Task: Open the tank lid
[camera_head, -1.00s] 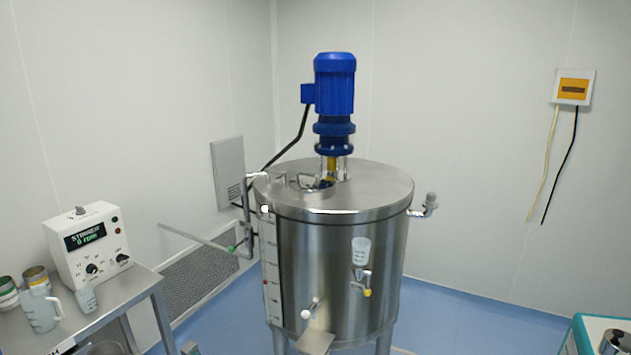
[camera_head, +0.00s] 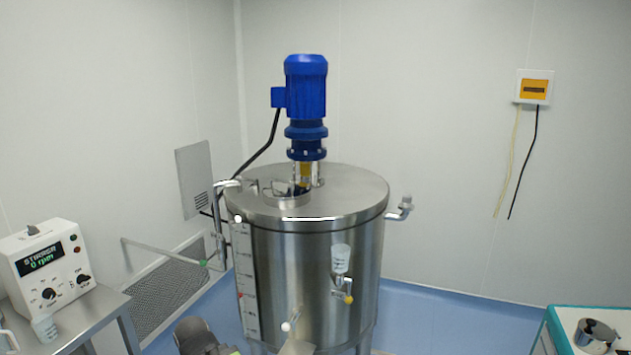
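The steel tank (camera_head: 310,270) stands upright on the blue floor in the middle of the view. Its flat round steel top (camera_head: 350,188) is in place. A small round raised port (camera_head: 289,201) with a bent handle sits on the top, left of the motor's base. I cannot tell whether this port is covered. My gripper's fingers are not in view. A dark grey rounded part at the bottom edge, left of the tank, looks like part of my arm, low and apart from the tank top.
A blue motor (camera_head: 305,90) rises above the tank top. A bent pipe (camera_head: 400,208) sticks out right. A control box (camera_head: 48,268) reading 0 rpm stands on a steel table (camera_head: 90,310) at left. A teal-edged table with a steel pot (camera_head: 592,335) is at bottom right.

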